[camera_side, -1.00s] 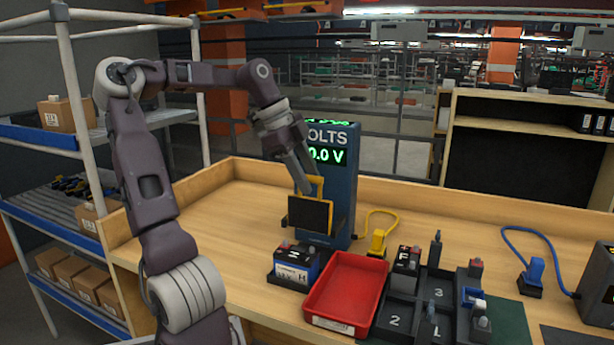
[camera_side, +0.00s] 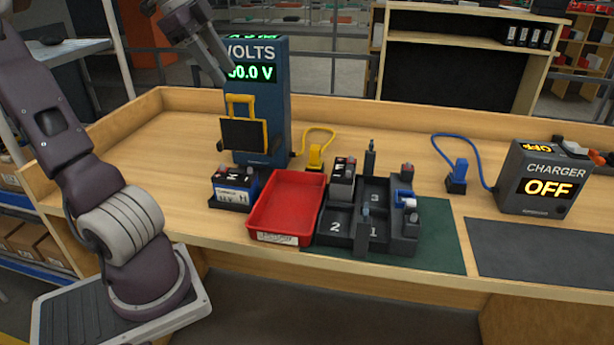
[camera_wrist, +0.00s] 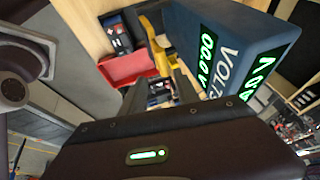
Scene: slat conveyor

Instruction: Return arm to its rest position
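My gripper (camera_side: 246,82) is at the upper left of the side view, in front of the blue VOLTS meter (camera_side: 281,110). Its tips show just above the yellow handle of a black panel (camera_side: 245,135) on the meter's front. They look apart from the handle, though the depth is hard to judge. Nothing is visibly held. The wrist view shows the meter (camera_wrist: 228,40) close to my gripper on the right. The upper part of my arm is outside the side view.
A dark battery (camera_side: 235,190) stands left of the red tray (camera_side: 262,237). A black compartment tray (camera_side: 336,240) holds another battery (camera_side: 342,178). Yellow (camera_side: 315,155) and blue (camera_side: 457,172) plugs have cables. The charger (camera_side: 543,178) at right reads OFF. A wooden rim (camera_side: 400,115) edges the bench.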

